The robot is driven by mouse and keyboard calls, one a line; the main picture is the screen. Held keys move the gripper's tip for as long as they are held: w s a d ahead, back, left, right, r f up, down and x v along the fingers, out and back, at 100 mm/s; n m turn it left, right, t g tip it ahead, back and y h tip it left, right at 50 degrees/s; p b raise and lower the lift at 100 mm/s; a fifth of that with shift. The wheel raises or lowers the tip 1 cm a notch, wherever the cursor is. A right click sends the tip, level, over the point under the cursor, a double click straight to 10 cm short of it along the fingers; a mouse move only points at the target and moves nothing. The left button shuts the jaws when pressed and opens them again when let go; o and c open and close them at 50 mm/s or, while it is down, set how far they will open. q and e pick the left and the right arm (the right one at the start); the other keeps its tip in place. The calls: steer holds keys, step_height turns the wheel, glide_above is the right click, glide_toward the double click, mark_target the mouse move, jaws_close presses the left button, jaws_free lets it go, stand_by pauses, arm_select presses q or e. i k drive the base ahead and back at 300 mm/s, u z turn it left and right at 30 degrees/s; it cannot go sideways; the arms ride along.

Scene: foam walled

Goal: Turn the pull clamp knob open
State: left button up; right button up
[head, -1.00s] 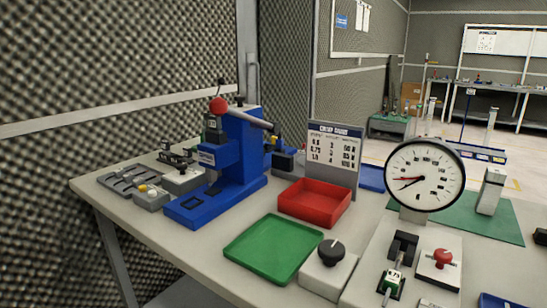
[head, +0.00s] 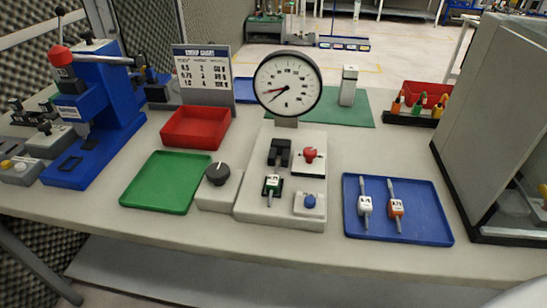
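A pull tester with a round white dial gauge (head: 288,83) stands on a pale base plate (head: 257,205) in the middle of the bench. On the base plate, a red knob (head: 310,154) sits on a white block, beside a black fixture (head: 279,152). A connector with a green-edged label (head: 272,186) lies just in front of the black fixture. A blue button (head: 309,201) is on a small white block nearer the front. A black knob (head: 217,173) tops a pale box left of the base plate. No label shows which is the clamp knob. Neither gripper is in view.
A green tray (head: 160,182), red bin (head: 196,128) and blue crimp press (head: 98,110) stand to the left. A blue tray (head: 428,222) with two connectors lies right. A grey cabinet (head: 490,110) borders the right end. The bench front edge is clear.

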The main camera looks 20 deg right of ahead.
mark_target(310, 153)
steer(key=z, duration=1.45)
steer(key=k, duration=0.15)
steer(key=z, duration=0.05)
